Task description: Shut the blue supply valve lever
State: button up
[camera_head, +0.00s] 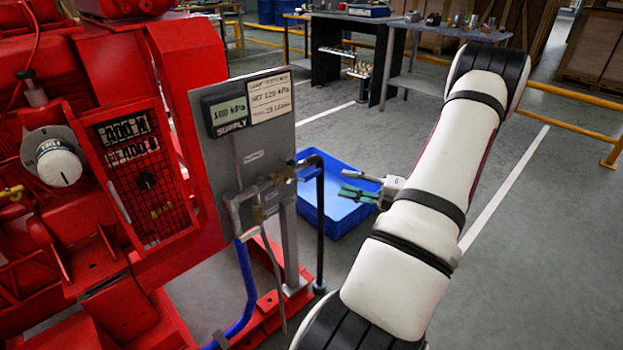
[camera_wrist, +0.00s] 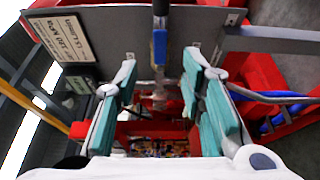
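The blue supply valve lever (camera_wrist: 159,45) shows in the wrist view. It points toward the top of the picture in front of the grey panel (camera_wrist: 130,35), with a metal valve fitting (camera_wrist: 159,97) below it. In the head view I cannot clearly pick out the lever among the pipework (camera_head: 262,190). My gripper (camera_head: 352,190) is to the right of the panel and pipework. In the wrist view my gripper (camera_wrist: 160,80) is open, its teal-padded fingers wide apart on either side of the lever's line. Nothing is between the pads, and they appear clear of the lever.
A dark vertical pipe (camera_head: 320,225) stands between the panel and my gripper. A blue bin (camera_head: 345,215) lies on the floor behind. A blue hose (camera_head: 247,285) runs down from the pipework. The red pumpset (camera_head: 90,170) fills the left. Benches (camera_head: 355,20) stand at the back.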

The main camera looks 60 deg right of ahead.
aim_at(316, 175)
jog(key=w, duration=0.3)
jog(key=w+a+b, duration=0.1)
jog(key=w, duration=0.3)
jog(key=w+b, duration=0.1)
jog(key=w, duration=0.2)
jog(key=shift+w+a, duration=0.2)
jog(key=shift+a, duration=0.1)
jog(key=shift+c, duration=0.6)
grip_shut()
